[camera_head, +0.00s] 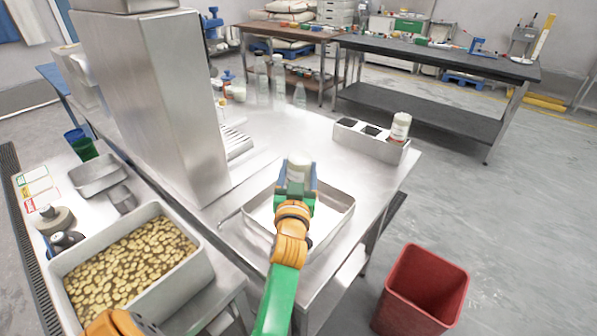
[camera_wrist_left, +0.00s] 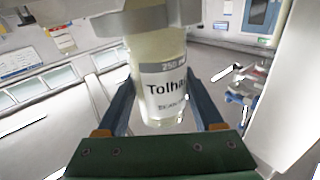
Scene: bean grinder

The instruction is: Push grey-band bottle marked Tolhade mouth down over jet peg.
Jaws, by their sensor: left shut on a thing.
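My left gripper (camera_head: 298,172) is shut on a pale, clear-sided bottle (camera_head: 298,164) above the shallow metal tray on the steel table. In the left wrist view the bottle (camera_wrist_left: 162,92) stands between the two blue fingers of my gripper (camera_wrist_left: 162,112). Its label reads "Tolha...", with a grey band above and a wider grey collar at the top of that picture. Which end is the mouth I cannot tell. A grey rack (camera_head: 358,143) at the table's right side has black spots on top; one may be the jet peg (camera_head: 372,131). My right gripper is not in view.
A bottle (camera_head: 400,127) stands on the rack's right end. The metal tray (camera_head: 340,222) lies under my left gripper. Several clear bottles (camera_head: 279,78) stand at the back. A tall steel machine (camera_head: 150,100) is on the left, and a red bin (camera_head: 425,285) is on the floor.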

